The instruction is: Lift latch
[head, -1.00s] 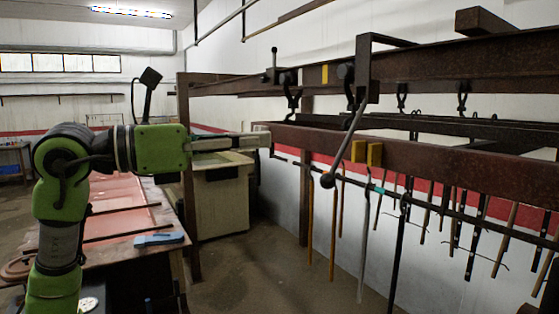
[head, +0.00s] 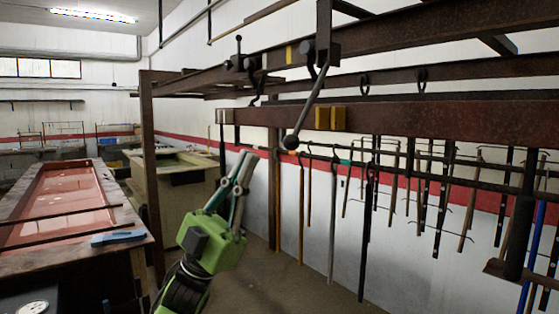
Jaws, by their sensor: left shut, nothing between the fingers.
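A dark slanting lever with a ball end (head: 291,142) hangs from the upper rail (head: 380,42) across the lower rail (head: 430,120). A smaller upright handle with a round knob (head: 238,48) stands farther along the upper rail, to the left. I cannot tell for sure which of these is the latch. My left gripper (head: 246,157) points up, its fingers shut and empty. In the picture it is below and left of the ball end and apart from it. My right gripper is not in view.
Many tools hang under the rails at the right, with a light wooden handle (head: 301,215) among them. A dark upright post (head: 150,180) stands at the left. A table with a reddish top (head: 68,190) bears a blue tool (head: 118,237). Bare floor shows below the tools.

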